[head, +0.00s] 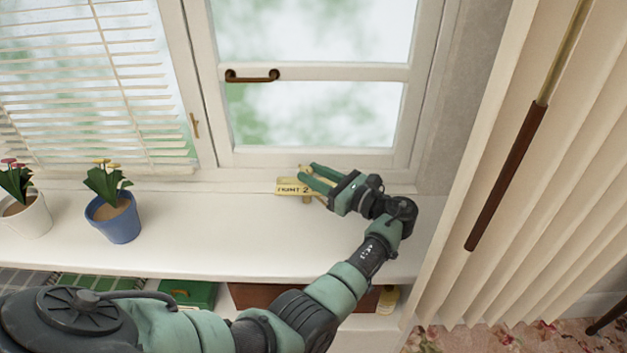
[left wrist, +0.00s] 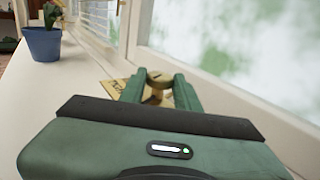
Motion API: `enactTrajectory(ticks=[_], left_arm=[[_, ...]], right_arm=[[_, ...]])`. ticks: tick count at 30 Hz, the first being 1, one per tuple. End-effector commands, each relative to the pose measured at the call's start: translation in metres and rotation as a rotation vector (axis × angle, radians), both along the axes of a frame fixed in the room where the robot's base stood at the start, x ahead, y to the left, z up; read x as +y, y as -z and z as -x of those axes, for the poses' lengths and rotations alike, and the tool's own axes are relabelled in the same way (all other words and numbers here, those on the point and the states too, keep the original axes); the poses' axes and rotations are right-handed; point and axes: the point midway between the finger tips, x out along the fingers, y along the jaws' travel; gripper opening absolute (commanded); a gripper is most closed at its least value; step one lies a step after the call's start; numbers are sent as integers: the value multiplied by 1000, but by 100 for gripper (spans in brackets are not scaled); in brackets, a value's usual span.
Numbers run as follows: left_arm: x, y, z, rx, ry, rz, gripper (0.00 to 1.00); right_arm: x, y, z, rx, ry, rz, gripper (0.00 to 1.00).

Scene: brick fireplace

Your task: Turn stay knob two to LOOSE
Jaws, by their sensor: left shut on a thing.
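A small yellow plate (head: 288,187) marked with a "2" is at the back of the white sill, below the window; part of it also shows in the left wrist view (left wrist: 114,87). A round brass knob (left wrist: 160,76) stands at the plate. My left gripper (head: 308,175) reaches it from the right, its two green fingers pointing toward the window. In the left wrist view the left gripper (left wrist: 158,88) has a finger on each side of the knob, shut on it. The fingers hide the knob in the head view. Its setting cannot be read. My right gripper is out of view.
The window (head: 315,115) with a brown handle (head: 252,76) is behind the sill (head: 200,225). A blue flowerpot (head: 114,220) and a white one (head: 28,215) stand at left. A shelf with boxes is below.

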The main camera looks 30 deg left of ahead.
Motion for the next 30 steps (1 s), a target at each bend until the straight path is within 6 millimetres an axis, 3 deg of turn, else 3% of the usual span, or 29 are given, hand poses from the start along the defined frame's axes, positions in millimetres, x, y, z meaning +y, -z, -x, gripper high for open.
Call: enactTrajectory(ticks=[14,15,16,26,30], left_arm=[[0,-2,-1,-2,-11,-3,0],[1,-2,-1,-2,-11,-3,43],[1,-2,-1,-2,-11,-3,51],[0,-1,-1,-1,-11,-1,54],[0,-12,-1,-3,-11,-1,54]], right_arm=[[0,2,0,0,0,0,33],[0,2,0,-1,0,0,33],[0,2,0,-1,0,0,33],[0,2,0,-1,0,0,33],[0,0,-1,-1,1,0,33]])
